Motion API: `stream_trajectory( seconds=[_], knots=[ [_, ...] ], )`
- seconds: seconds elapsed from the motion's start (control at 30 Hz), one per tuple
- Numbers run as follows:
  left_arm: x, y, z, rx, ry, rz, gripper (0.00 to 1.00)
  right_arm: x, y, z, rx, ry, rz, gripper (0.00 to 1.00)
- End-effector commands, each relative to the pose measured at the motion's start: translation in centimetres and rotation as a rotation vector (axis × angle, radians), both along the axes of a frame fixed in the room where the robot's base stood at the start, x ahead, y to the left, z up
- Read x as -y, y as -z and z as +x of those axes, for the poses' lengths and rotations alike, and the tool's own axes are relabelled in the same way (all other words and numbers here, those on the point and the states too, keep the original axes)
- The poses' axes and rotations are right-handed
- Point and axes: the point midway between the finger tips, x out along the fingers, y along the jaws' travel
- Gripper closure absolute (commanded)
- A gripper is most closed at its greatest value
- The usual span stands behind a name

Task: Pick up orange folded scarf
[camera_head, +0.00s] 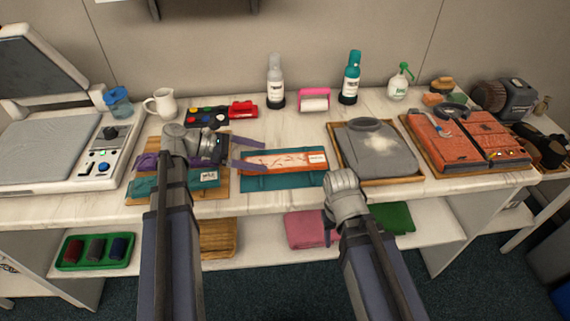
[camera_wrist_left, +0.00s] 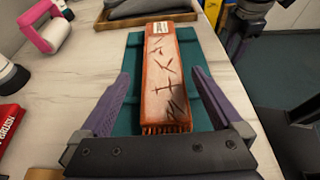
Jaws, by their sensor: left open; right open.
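The orange folded scarf (camera_head: 288,161) has a pale, dark-streaked top and a white label. It lies on a teal mat (camera_head: 285,182) near the front of the table. In the left wrist view the scarf (camera_wrist_left: 165,75) runs away from me, its fringed end nearest. My left gripper (camera_head: 266,158) is open at the scarf's left end. Its two purple fingers stand on either side of the scarf, apart from it, as the left wrist view (camera_wrist_left: 160,78) shows. My right wrist is right of the scarf, near the table's front edge; its fingers are hidden.
A grey folded garment (camera_head: 376,150) on a wooden board lies right of the scarf. Orange folded garments (camera_head: 447,145) lie further right. Bottles (camera_head: 276,85) and a pink roller (camera_head: 314,99) stand behind. Purple and teal folded cloths (camera_head: 150,187) lie left, partly behind my left arm.

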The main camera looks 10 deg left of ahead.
Motion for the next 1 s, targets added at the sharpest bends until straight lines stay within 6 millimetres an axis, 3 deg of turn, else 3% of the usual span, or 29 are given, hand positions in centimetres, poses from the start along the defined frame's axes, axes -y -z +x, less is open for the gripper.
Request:
stream_trajectory(
  seconds=[0.33, 0.6, 1.0],
  knots=[
    [4.0, 2.1, 0.6, 0.001, 0.004, 0.000, 0.00, 0.0, 2.1, 0.0, 0.000, 0.000, 0.000, 0.50],
    [4.4, 2.1, 0.8, 0.000, 0.001, 0.000, 0.00, 0.0, 2.0, 0.0, 0.000, 0.000, 0.000, 0.50],
    [4.4, 2.1, 0.8, 0.000, 0.001, 0.001, 0.45, 0.0, 2.0, 0.0, 0.000, 0.000, 0.000, 0.50]
  ],
)
